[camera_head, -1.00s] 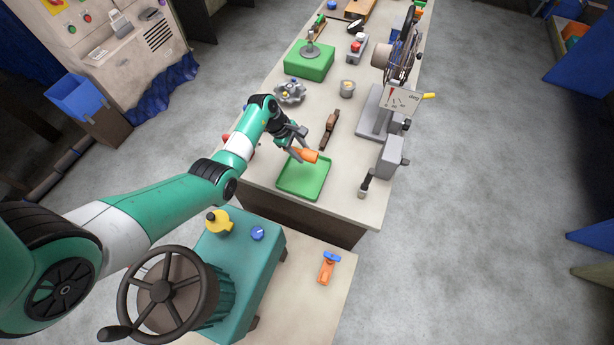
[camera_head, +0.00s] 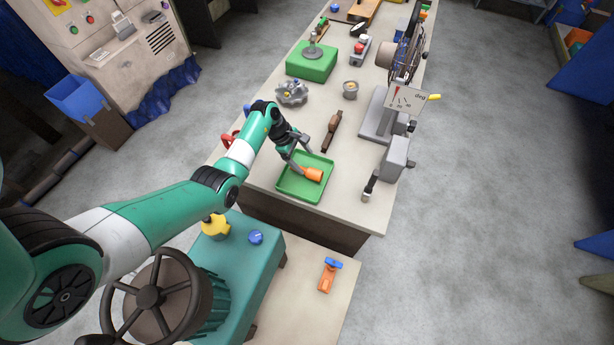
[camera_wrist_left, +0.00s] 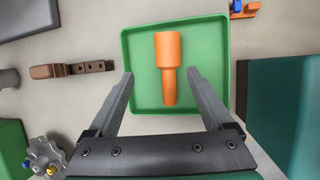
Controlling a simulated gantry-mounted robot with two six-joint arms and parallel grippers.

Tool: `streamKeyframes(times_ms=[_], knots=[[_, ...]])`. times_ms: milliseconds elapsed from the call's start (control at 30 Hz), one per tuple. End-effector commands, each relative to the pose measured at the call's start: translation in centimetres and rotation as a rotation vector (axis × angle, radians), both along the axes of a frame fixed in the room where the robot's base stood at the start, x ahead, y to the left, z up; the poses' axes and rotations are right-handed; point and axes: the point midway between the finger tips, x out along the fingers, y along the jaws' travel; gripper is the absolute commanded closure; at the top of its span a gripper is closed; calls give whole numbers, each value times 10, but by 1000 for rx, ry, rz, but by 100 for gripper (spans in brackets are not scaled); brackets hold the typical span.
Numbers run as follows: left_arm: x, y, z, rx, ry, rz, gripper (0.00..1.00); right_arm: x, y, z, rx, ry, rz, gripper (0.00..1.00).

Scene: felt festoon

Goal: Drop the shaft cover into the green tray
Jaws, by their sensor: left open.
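The orange shaft cover (camera_head: 312,174) lies in the green tray (camera_head: 291,190) on the workbench. In the left wrist view the shaft cover (camera_wrist_left: 168,58) sits inside the rim of the green tray (camera_wrist_left: 214,55), its wide end away from me and its narrow end toward me. My left gripper (camera_head: 301,165) is at the tray. In the left wrist view its fingers (camera_wrist_left: 160,82) are spread wide on either side of the cover's narrow end, with gaps between. The right gripper is not in view.
A brown-handled tool (camera_head: 331,132) lies behind the tray. A grey gauge stand (camera_head: 377,120) and a small grey box (camera_head: 397,154) stand to its right. A silver knobbed part (camera_head: 291,93) and a green block (camera_head: 312,62) are farther back. A teal machine (camera_head: 240,262) stands in front.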

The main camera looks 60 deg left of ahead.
Motion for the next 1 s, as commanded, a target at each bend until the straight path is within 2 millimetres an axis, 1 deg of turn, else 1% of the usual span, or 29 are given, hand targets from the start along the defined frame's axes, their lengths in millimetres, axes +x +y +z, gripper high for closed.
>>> streamKeyframes(times_ms=[67,167,267,433,500,633,767,1000], knots=[[0,0,1,0,0,0,15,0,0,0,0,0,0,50],[-3,2,8,0,-1,1,15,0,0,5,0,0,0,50],[-8,5,25,1,-2,2,15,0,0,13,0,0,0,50],[-24,12,63,3,-2,2,15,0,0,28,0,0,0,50],[-30,16,77,4,-3,2,15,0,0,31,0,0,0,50],[-38,19,96,2,-2,1,15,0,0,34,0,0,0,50],[-43,21,105,0,0,1,15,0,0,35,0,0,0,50],[-43,21,106,0,0,0,15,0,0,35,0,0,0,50]])
